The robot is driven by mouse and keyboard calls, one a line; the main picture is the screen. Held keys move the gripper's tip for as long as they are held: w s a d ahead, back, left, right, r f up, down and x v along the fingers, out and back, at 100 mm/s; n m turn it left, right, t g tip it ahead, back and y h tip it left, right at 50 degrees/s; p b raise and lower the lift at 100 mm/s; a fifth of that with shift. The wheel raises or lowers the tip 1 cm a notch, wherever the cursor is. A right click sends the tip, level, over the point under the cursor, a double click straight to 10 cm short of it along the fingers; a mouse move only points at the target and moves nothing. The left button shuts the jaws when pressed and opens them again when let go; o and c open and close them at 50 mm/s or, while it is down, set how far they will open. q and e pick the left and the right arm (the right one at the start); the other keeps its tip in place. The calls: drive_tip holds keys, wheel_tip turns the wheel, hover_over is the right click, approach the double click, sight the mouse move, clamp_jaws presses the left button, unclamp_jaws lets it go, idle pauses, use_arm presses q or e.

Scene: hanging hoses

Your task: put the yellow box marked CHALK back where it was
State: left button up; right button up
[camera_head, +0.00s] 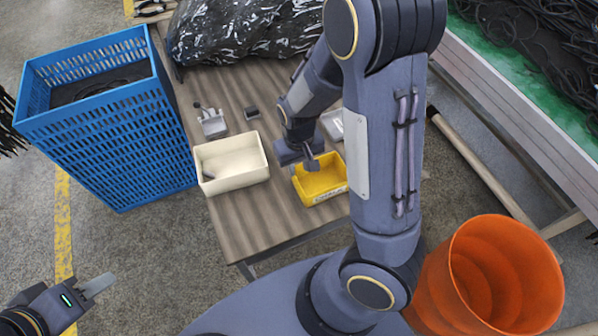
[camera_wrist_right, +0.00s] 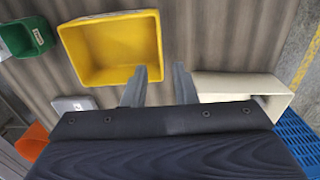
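The yellow box (camera_head: 318,191) stands open-topped on the wooden table, to the right of the cream box. Its front bears a label too small to read. It also shows in the right wrist view (camera_wrist_right: 105,45), where its inside looks empty. My right gripper (camera_head: 311,163) is over the yellow box. In the wrist view my right gripper (camera_wrist_right: 160,80) has its two fingers apart, one at the near right corner of the box and one beside it, with no visible grip. My left gripper (camera_head: 98,287) is low at the left, away from the table; its finger gap is unclear.
The cream box (camera_head: 233,184) holds a small dark item. A blue crate (camera_head: 130,140) stands left of the table, an orange bin (camera_head: 535,275) at right. A green box (camera_wrist_right: 42,32) shows in the wrist view. A black bag (camera_head: 235,35) lies behind.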

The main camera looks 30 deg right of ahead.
drive_tip(key=s+a+r+t+y, duration=0.1)
drive_tip(key=s+r+t+y, duration=0.1)
drive_tip(key=s+r, duration=0.5)
drive_tip(key=s+a+r+t+y, duration=0.1)
drive_tip(key=s+a+r+t, duration=0.1)
drive_tip(key=s+r, duration=0.5)
wheel_tip(320, 180, up, 4)
drive_tip(key=shift+r+t+y, duration=0.2)
drive_tip(key=shift+t+y, duration=0.2)
drive_tip(key=shift+t, duration=0.4)
